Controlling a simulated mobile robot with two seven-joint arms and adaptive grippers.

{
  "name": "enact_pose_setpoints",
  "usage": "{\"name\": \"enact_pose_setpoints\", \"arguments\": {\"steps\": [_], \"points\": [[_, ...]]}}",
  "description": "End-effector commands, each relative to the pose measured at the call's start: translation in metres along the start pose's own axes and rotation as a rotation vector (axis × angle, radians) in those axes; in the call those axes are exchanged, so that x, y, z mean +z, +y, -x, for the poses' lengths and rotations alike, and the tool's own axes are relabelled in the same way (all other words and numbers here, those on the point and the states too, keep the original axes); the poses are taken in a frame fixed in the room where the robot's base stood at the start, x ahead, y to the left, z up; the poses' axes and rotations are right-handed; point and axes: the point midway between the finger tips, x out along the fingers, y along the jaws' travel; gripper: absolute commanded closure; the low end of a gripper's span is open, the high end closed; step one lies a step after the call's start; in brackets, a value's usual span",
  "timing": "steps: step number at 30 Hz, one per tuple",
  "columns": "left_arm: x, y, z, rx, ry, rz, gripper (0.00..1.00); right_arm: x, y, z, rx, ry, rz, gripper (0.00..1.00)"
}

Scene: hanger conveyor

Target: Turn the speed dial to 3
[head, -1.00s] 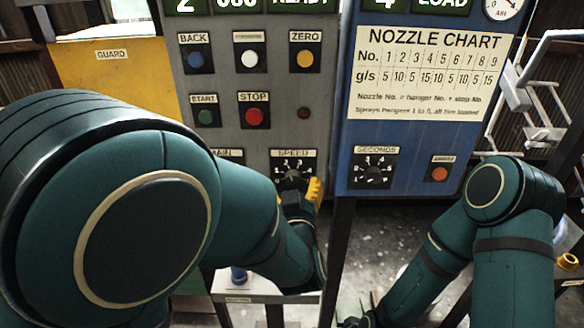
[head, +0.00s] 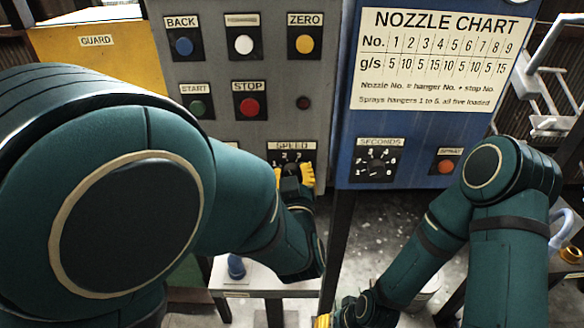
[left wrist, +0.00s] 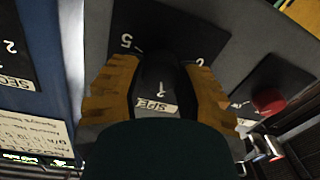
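The speed dial (head: 293,170) is a dark knob on a black numbered plate under the SPEED label, low on the grey panel. My left gripper (head: 294,177) is at the dial, with one yellow finger on each side of the knob. In the left wrist view, the fingers (left wrist: 160,90) stand apart around the dark knob (left wrist: 158,72). I cannot tell whether they touch it. The digits 5, 2 and 1 show on the plate; the pointer's setting is hidden. Of my right gripper (head: 325,320), only a yellow tip shows at the bottom edge of the head view.
The START (head: 197,107) and STOP (head: 252,106) buttons sit above the dial. The blue panel to the right carries a SECONDS dial (head: 377,163), a SPRAY button (head: 446,166) and a nozzle chart (head: 435,60). A yellow guard (head: 95,50) is at the left.

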Motion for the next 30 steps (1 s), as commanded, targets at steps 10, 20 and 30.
{"name": "enact_pose_setpoints", "arguments": {"steps": [10,20,30], "points": [[-0.002,0.001,-0.001,0.001,0.006,-0.063,1.0,0.0,-0.002,0.005,0.0,-0.002,0.0,0.53],[-0.003,0.002,-0.001,0.004,0.018,-0.303,1.0,0.002,-0.008,0.022,-0.001,-0.01,-0.001,0.53],[-0.002,0.003,-0.001,0.006,0.035,-0.577,1.0,0.003,-0.014,0.039,-0.001,-0.018,-0.003,0.53]]}}
